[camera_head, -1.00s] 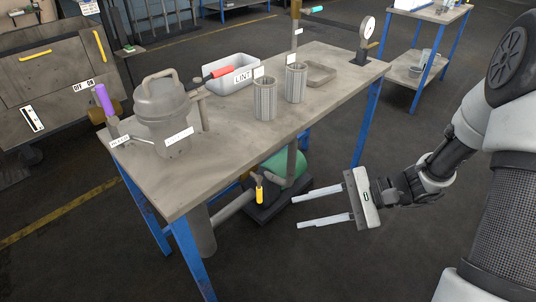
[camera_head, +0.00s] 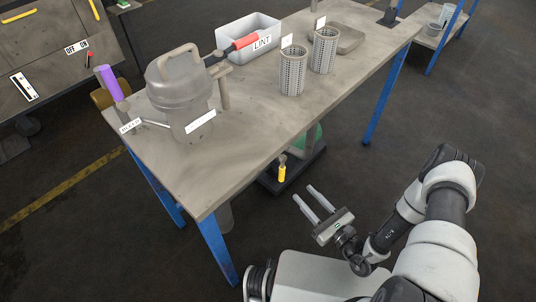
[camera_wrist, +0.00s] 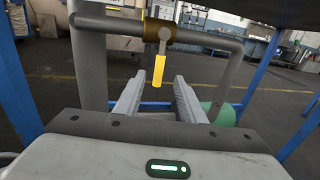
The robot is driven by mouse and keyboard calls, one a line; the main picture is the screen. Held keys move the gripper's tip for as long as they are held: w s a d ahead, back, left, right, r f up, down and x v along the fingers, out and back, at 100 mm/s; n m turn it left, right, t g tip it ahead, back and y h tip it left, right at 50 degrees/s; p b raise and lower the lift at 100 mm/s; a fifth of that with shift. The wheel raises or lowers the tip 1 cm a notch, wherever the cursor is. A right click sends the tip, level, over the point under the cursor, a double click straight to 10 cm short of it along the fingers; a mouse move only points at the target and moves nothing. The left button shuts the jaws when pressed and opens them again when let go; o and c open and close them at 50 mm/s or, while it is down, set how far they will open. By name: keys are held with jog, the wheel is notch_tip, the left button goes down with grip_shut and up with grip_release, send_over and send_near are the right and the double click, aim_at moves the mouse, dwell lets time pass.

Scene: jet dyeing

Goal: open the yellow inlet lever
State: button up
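The yellow inlet lever (camera_head: 282,172) hangs straight down below the front edge of the table in the head view. In the wrist view the lever (camera_wrist: 158,71) hangs from a brass valve body (camera_wrist: 178,38) on a grey horizontal pipe (camera_wrist: 110,22). My gripper (camera_head: 313,198) is open and empty, to the lower right of the lever, with its fingers pointing up and left. In the wrist view the lever appears between the two spread fingers (camera_wrist: 157,93), beyond their tips and not touching them.
The grey table (camera_head: 225,150) with blue legs (camera_head: 217,250) stands above and left of my gripper. It carries a lidded grey vessel (camera_head: 180,90), mesh baskets (camera_head: 292,72) and a white LINT bin (camera_head: 235,28). A green rounded part (camera_wrist: 222,114) sits behind the pipe. Floor at right is clear.

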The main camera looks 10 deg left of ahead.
aim_at(282, 170)
jog(key=b+x, duration=0.3)
jog(key=x, duration=1.4)
jog(key=shift+w, duration=0.25)
jog(key=shift+a, duration=0.1)
grip_shut()
